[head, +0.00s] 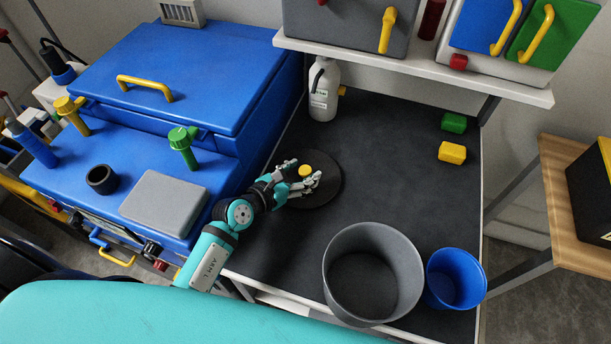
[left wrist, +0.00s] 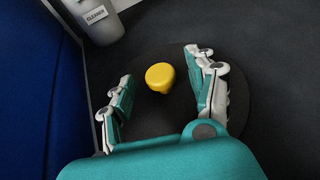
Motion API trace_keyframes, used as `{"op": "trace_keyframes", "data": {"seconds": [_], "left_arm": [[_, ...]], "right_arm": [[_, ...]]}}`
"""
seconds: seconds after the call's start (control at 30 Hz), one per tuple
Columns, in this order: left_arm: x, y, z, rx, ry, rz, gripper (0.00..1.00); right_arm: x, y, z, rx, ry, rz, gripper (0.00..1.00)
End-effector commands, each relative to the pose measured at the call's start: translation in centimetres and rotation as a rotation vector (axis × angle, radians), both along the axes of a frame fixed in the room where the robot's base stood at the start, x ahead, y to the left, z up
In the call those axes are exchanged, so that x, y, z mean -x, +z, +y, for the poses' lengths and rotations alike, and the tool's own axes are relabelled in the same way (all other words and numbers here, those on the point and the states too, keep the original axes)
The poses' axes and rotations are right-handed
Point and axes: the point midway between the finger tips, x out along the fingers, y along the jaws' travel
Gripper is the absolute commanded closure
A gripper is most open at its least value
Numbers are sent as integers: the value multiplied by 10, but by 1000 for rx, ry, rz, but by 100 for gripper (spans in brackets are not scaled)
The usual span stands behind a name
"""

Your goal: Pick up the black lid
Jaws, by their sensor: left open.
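The black lid (head: 328,187) is a round dark disc lying flat on the dark table top, with a yellow knob (head: 305,171) at its middle. In the left wrist view the lid (left wrist: 238,100) lies below my gripper, and its yellow knob (left wrist: 160,77) shows between the fingers. My left gripper (head: 304,182) is open over the lid, with its fingers on either side of the knob. In the left wrist view the two fingers (left wrist: 160,85) are spread wide and apart from the knob. My right gripper is not in view.
A white cleaner bottle (head: 323,92) stands behind the lid. A large grey pot (head: 335,275) and a blue bucket (head: 470,290) stand at the front right. Yellow (head: 452,152) and green (head: 454,122) blocks lie at the back right. A blue machine (head: 190,75) borders the table on the left.

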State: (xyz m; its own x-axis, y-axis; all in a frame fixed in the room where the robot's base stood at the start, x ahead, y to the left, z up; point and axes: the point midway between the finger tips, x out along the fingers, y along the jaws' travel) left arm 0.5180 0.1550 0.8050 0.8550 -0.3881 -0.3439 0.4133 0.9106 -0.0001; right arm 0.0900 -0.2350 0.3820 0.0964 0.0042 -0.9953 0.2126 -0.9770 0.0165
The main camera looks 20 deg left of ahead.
Motion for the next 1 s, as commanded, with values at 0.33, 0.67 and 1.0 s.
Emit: {"op": "trace_keyframes", "data": {"seconds": [0.33, 0.67, 1.0], "left_arm": [[0, 0, 0, 0, 0, 0, 63], [0, 0, 0, 0, 0, 0, 100], [0, 7, 0, 1, -1, -2, 100]], "right_arm": [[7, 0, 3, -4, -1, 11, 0], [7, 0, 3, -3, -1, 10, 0], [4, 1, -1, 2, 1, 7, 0]]}}
